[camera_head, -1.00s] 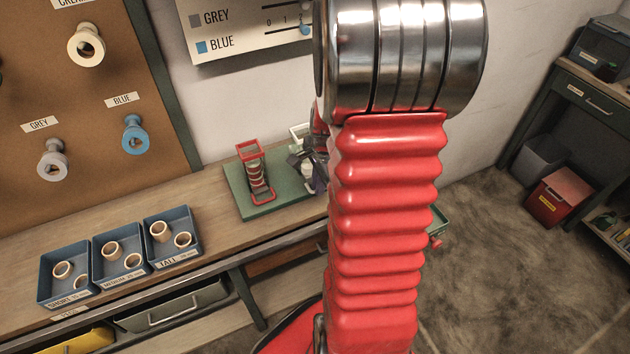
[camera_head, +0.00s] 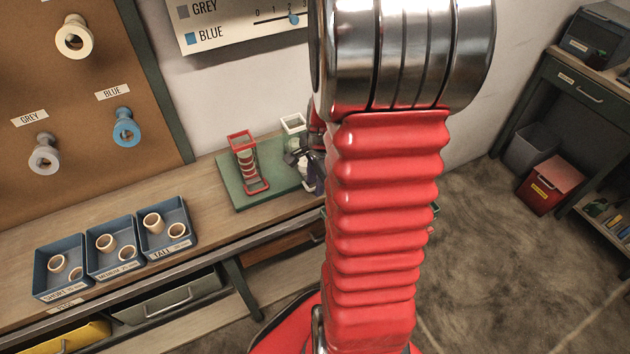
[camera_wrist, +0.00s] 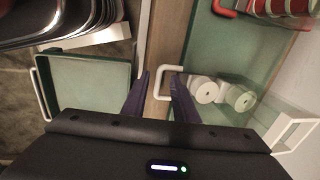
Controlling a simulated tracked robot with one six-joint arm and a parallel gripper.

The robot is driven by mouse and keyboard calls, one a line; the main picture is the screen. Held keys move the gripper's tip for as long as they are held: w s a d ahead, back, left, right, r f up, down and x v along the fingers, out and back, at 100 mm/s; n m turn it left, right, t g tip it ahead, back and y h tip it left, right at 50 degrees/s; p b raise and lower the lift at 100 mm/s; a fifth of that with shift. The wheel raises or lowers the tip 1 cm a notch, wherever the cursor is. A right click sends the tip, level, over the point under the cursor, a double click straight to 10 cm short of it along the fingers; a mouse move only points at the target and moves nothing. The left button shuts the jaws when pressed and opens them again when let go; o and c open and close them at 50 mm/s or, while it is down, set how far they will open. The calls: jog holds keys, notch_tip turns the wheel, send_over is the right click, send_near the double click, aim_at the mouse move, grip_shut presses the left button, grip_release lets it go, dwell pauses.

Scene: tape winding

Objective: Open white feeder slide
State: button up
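The white feeder (camera_head: 293,123) stands on a green base board (camera_head: 243,195) beside the red feeder (camera_head: 241,147). My arm and gripper partly hide it in the head view. In the wrist view, its white slide handle (camera_wrist: 158,75) is a thin U-shaped loop reaching over the board's edge, with white rolls (camera_wrist: 205,91) beside it. My gripper (camera_wrist: 162,86) has two dark purple fingers, spread apart. The outer end of the loop shows between them, and the right finger overlaps the loop. I cannot tell whether they touch.
An open green drawer (camera_wrist: 90,80) lies left of my fingers in the wrist view. Blue trays (camera_head: 60,270) with rings sit left on the bench. A pegboard (camera_head: 80,75) holds coloured spools. A second bench (camera_head: 590,95) stands at the right, with open floor between.

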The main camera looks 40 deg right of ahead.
notch_tip(320, 180, up, 14)
jog(key=s, duration=0.2)
jog(key=shift+s+a+f, duration=0.15)
jog(key=shift+a+f, duration=0.1)
jog(key=shift+a, duration=0.1)
dwell(0.8)
jog(key=s+a+r+n+t, duration=0.1)
jog(key=a+r+n, duration=0.2)
jog(key=a+n, duration=0.4)
jog(key=s+a+r+n+t, duration=0.1)
jog(key=s+a+r+n, duration=0.1)
jog(key=a+n, duration=0.5)
jog(key=s+a+r+n+t, duration=0.1)
jog(key=a+r+n, duration=0.2)
jog(key=a+n, duration=0.4)
jog(key=a, duration=0.3)
jog(key=shift+s+a+r+t+y, duration=0.3)
jog(key=shift+s+a+r, duration=0.05)
jog(key=shift+s, duration=0.05)
